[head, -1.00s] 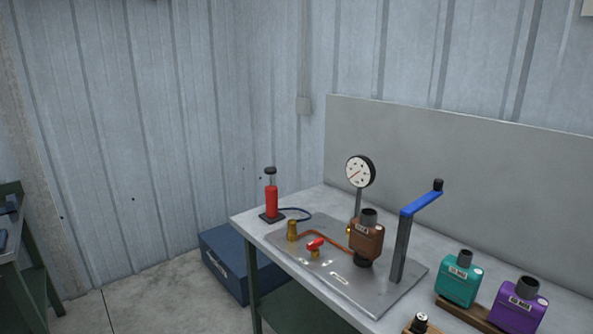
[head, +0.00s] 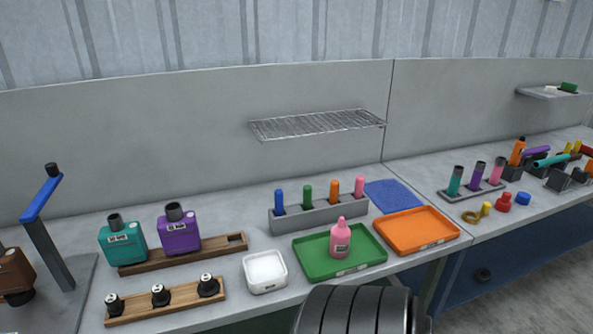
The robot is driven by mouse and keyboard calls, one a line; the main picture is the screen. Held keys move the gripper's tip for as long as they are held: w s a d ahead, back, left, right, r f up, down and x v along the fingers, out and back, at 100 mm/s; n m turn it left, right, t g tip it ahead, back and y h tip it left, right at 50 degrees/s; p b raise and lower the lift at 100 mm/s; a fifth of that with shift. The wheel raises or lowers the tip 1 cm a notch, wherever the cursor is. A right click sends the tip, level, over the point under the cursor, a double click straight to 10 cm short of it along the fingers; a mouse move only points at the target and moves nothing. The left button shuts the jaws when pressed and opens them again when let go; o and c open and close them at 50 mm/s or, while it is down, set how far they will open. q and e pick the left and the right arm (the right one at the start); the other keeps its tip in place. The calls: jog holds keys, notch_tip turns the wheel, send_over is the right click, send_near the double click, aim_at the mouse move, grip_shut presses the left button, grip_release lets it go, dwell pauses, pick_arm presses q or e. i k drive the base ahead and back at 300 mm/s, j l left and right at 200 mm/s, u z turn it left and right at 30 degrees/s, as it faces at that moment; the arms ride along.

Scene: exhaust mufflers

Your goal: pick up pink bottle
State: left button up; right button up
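The pink bottle (head: 340,241) stands upright on the green tray (head: 308,262) on the workbench, a little right of the picture's middle. It has a narrow pink top and a small label low on its front. Neither of my grippers shows in the head view. A dark ribbed part at the bottom edge is in front of the bench and hides some of its front edge.
An orange tray (head: 425,241) lies right of the green tray, and a white dish (head: 264,285) left of it. A grey rack (head: 318,214) with several coloured pens stands behind. A wire shelf (head: 317,124) hangs above.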

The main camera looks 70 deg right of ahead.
aim_at(340, 239)
jog(key=z, duration=2.6)
